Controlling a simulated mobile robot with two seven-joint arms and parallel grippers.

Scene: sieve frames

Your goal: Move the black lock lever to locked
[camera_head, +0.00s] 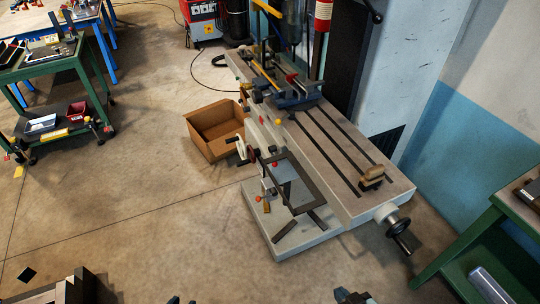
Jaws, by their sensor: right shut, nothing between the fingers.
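A machine with a long grey slotted table (345,150) stands in the middle of the head view. Several small handles and levers sit on its front side. A dark handle (235,139) sticks out there to the left. A dark rectangular frame (300,185) is below it, above the pale base (285,250). I cannot tell which dark part is the black lock lever or how it is set. My right gripper (352,297) shows only in part at the bottom edge, shut and empty, apart from the machine. A small dark tip (178,300) at the bottom edge may be my left gripper.
An open cardboard box (213,134) stands on the floor left of the machine. A handwheel (399,227) juts from the table's right end. Green benches stand at upper left (40,68) and right (500,215). Floor at the front and left is mostly clear.

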